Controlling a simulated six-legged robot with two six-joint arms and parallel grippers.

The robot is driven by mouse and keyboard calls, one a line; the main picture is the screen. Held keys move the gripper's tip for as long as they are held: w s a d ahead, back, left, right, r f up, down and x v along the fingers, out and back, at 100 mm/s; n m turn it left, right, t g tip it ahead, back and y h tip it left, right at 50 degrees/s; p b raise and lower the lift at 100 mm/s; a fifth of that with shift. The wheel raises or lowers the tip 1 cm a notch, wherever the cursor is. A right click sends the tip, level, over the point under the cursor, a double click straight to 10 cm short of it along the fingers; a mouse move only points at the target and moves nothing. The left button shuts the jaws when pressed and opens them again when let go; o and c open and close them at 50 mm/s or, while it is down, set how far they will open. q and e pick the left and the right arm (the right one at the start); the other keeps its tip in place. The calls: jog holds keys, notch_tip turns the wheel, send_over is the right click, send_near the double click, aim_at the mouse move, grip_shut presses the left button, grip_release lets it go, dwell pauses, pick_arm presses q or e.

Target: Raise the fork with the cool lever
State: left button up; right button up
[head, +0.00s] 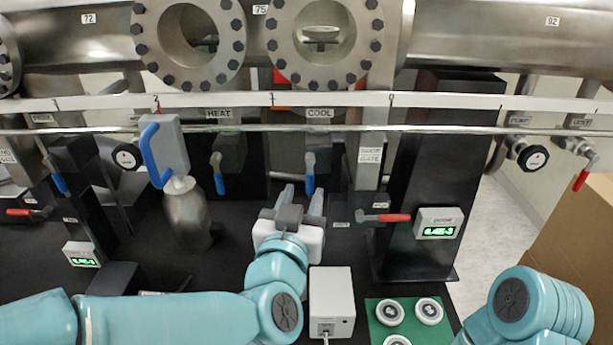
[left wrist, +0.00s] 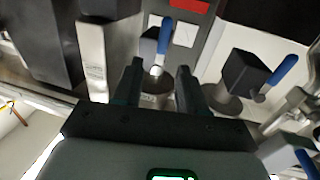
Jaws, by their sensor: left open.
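The cool lever (head: 310,174) has a blue handle hanging down below the COOL label (head: 319,113) in the head view. In the left wrist view, a blue handle (left wrist: 164,38), which appears to be this lever, lies just beyond the gap between the fingertips. My left gripper (head: 303,192) is open and empty, with its fingers pointing at the panel just below and around the lever's line. I cannot tell whether they touch it. It also shows in the left wrist view (left wrist: 158,75). I cannot make out the fork for certain. My right gripper is out of view.
The heat lever (head: 218,174) hangs to the left, with a larger blue-handled valve (head: 163,152) beyond it. A red lever (head: 386,218) sits to the right. A white box (head: 332,303) and a green mat (head: 377,312) with round parts lie near the front. A rail (head: 450,128) crosses above.

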aim_at(309, 177)
pick_arm(q)
jog(key=w, duration=0.3)
jog(key=w+d+p, duration=0.1)
jog(key=w, duration=0.1)
grip_shut()
jog(key=shift+w+f, duration=0.1)
